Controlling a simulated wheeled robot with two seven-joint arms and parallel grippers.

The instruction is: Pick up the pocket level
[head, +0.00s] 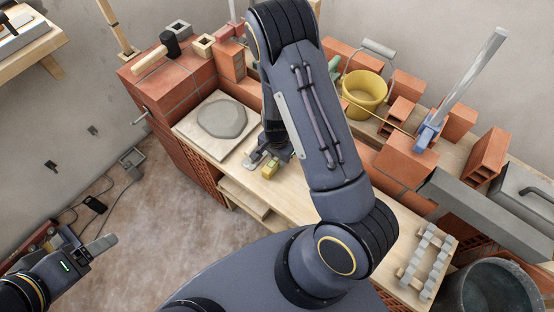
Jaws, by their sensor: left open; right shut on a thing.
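The pocket level (270,171) looks like a small yellow block at the front of the wooden bench board, just right of the mortar slab. My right gripper (264,162) reaches down there from behind my large arm and is shut on the pocket level. The level is at or just above the board; I cannot tell whether it touches. Part of the gripper is hidden by my arm. My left gripper (98,246) is open and empty over the floor at the lower left, far from the level.
A pale board with a grey mortar patch (222,118) lies left of the level. Brick stacks, a mallet (162,50), a yellow bucket (364,92) and a blue-handled tool (430,128) crowd the back. A grey toothed rack (425,262) lies right. The floor at front left is open.

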